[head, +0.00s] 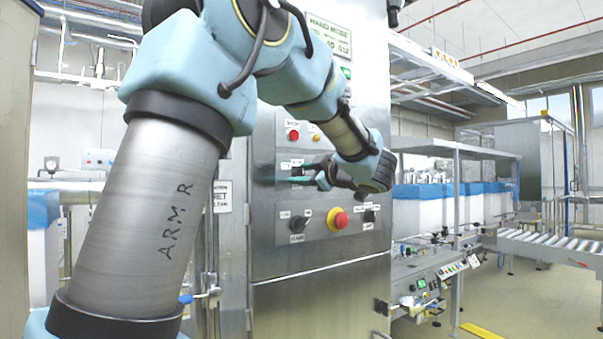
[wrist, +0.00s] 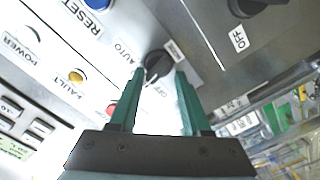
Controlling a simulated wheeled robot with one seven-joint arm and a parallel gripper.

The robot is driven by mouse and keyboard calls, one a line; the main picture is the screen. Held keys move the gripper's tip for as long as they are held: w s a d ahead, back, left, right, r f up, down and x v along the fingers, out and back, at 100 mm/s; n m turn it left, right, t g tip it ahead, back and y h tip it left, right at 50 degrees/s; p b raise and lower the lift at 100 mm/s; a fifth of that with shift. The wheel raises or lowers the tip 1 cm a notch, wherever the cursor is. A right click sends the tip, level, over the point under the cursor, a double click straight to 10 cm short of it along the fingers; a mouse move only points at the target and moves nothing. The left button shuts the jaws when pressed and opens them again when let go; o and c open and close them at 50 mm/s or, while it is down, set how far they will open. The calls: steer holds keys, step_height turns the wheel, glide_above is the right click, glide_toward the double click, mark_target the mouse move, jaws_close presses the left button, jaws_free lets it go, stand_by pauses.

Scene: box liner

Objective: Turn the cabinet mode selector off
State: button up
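The black selector knob (wrist: 157,66) sits on the steel cabinet (head: 270,240) with an AUTO label on one side, an OFF label below it and a small unreadable label on the other side. I cannot tell which label its pointer faces. My gripper (wrist: 160,72) is open, its two teal fingers spread either side of the knob, with the tips close to it. I cannot tell whether they touch it. In the head view my gripper (head: 290,180) is in front of the middle of the cabinet face, partly hiding the controls there.
A blue RESET button (wrist: 97,4), a yellow FAULT lamp (wrist: 77,76) and a red button (wrist: 113,109) are close by. Another black knob (wrist: 246,8) with an OFF label lies across a seam. Below my gripper is a red emergency stop (head: 338,220). A roller conveyor (head: 548,246) stands at right.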

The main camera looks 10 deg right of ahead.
steer(key=shift+a+r, duration=0.1)
steer(key=shift+r, duration=0.1)
steer(key=b+v, duration=0.1)
steer(key=v, duration=0.9)
steer(key=shift+s+b, duration=0.35)
steer(key=shift+b, duration=0.05)
steer(key=w+a+m+p, duration=0.1)
steer(key=w+m+p, duration=0.1)
steer(key=w+p, duration=0.1)
steer(key=w+a+m+p, duration=0.1)
steer(key=w+m+p, duration=0.1)
steer(key=p, duration=0.4)
steer(key=w+a+m+p, duration=0.1)
steer(key=w+m+p, duration=0.1)
steer(key=w+p, duration=0.2)
steer(key=shift+w+f+p, duration=0.15)
steer(key=shift+w+p, duration=0.1)
steer(key=shift+p, duration=0.5)
jaws_close()
